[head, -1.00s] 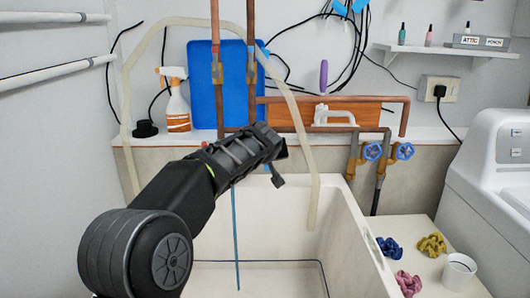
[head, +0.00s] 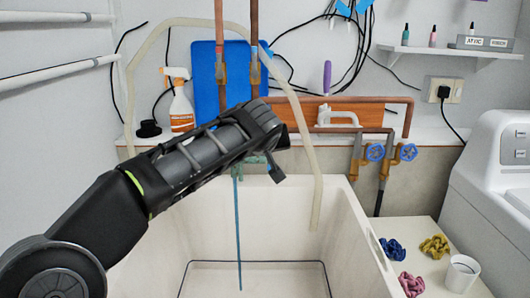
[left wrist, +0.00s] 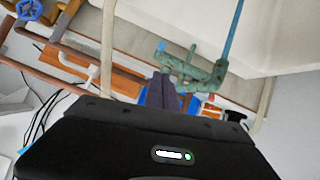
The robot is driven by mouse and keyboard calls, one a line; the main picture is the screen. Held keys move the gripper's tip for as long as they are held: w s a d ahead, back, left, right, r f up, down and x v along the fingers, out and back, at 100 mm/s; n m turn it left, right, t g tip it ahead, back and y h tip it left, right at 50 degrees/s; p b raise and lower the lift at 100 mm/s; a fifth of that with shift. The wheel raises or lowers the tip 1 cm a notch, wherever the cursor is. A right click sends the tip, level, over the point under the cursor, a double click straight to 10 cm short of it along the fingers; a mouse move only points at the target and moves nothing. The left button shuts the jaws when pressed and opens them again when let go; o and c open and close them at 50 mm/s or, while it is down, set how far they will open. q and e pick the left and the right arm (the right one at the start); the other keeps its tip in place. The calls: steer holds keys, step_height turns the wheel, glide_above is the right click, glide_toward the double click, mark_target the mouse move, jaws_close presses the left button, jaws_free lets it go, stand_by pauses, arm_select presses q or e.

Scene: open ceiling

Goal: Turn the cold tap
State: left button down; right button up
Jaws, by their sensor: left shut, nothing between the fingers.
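A green, weathered tap fitting (left wrist: 195,70) shows in the left wrist view, over the sink edge. A small blue mark (left wrist: 162,47) sits on its left end there; this looks like the cold side, though the handle is not clear. In the head view the fitting (head: 250,167) is mostly hidden behind my left arm. My left gripper (left wrist: 163,86) is shut and empty, its fingertips just below and left of the fitting in the left wrist view. I cannot tell whether they touch it. My right gripper is not in view.
Below is a deep white sink (head: 340,225) with a blue rod (head: 238,230) hanging in it. A pale hose (head: 312,160) arches over it. Blue-wheeled valves (head: 375,152) are on pipes to the right. A spray bottle (head: 181,108) stands on the ledge.

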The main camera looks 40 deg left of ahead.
arm_select(q)
steer(key=shift+s+d, duration=0.1)
steer(key=shift+s, duration=0.05)
steer(key=c, duration=2.2)
jaws_free()
